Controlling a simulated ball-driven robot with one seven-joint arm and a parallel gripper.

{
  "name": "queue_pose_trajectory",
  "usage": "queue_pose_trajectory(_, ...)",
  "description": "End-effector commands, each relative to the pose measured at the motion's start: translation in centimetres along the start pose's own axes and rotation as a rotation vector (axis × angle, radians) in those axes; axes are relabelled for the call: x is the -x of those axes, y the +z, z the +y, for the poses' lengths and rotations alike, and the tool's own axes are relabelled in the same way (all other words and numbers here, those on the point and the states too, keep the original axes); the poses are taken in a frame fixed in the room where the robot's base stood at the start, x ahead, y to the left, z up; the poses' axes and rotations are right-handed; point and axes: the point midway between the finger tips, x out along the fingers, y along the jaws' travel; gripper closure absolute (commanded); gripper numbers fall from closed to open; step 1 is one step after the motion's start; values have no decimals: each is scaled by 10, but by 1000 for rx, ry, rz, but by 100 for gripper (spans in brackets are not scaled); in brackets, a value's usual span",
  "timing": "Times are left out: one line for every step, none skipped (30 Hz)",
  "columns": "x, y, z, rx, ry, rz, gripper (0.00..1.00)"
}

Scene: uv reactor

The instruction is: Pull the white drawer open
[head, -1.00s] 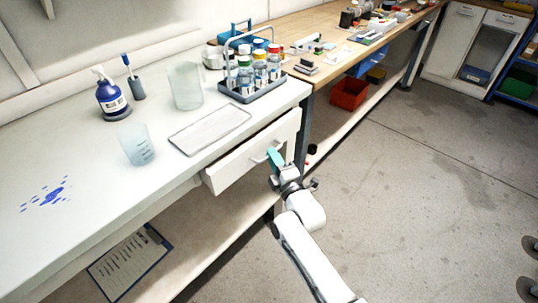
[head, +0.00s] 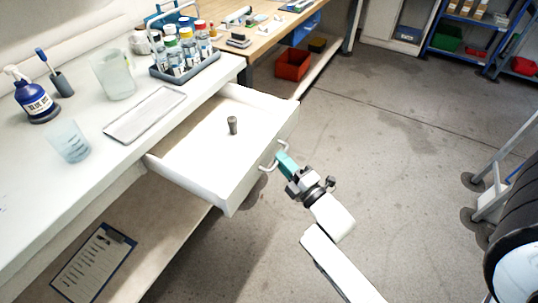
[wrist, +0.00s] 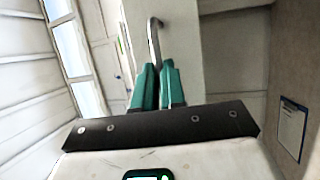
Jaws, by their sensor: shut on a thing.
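The white drawer (head: 190,150) stands well out from under the white bench in the head view, its inside showing. A small dark grey object (head: 232,125) stands in it. The drawer's handle (head: 268,163) is a pale bar on the front panel. My gripper (head: 282,157) is at the handle, its teal fingers shut on it. In the wrist view the teal fingers (wrist: 158,85) are close together around the handle bar (wrist: 154,42), which rises above them. The exact contact is hidden between the fingers.
The bench top holds a metal tray (head: 145,115), a bottle rack (head: 185,65), beakers and a blue bottle (head: 35,96). A clipboard (head: 93,265) lies on the lower shelf. A red bin (head: 293,64) is under the wooden bench. A wheeled frame (head: 495,195) stands at right; open floor lies between.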

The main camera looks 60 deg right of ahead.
Motion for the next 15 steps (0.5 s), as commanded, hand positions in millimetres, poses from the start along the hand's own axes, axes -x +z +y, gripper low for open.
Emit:
queue_pose_trajectory(5, 2, -1, 1, -6, -1, 100)
queue_pose_trajectory(7, 2, -1, 1, -5, -1, 100)
queue_pose_trajectory(9, 3, 0, 0, -4, 0, 100)
queue_pose_trajectory(10, 4, 0, 0, -4, 0, 100)
queue_pose_trajectory(11, 4, 0, 0, -4, 0, 100)
queue_pose_trajectory(12, 5, 1, 0, -4, 0, 100)
queue_pose_trajectory(12, 5, 1, -1, -4, 0, 100)
queue_pose_trajectory(13, 5, 1, -1, -4, 0, 100)
queue_pose_trajectory(13, 5, 1, -1, -4, 0, 100)
queue_pose_trajectory(13, 5, 1, -1, -4, 0, 100)
queue_pose_trajectory(13, 5, 1, -1, -4, 0, 100)
queue_pose_trajectory(13, 5, 1, -1, -4, -1, 100)
queue_pose_trajectory(13, 5, 1, -1, -4, -1, 100)
queue_pose_trajectory(13, 5, 1, -1, -4, -1, 100)
queue_pose_trajectory(13, 5, 1, -1, -4, -1, 100)
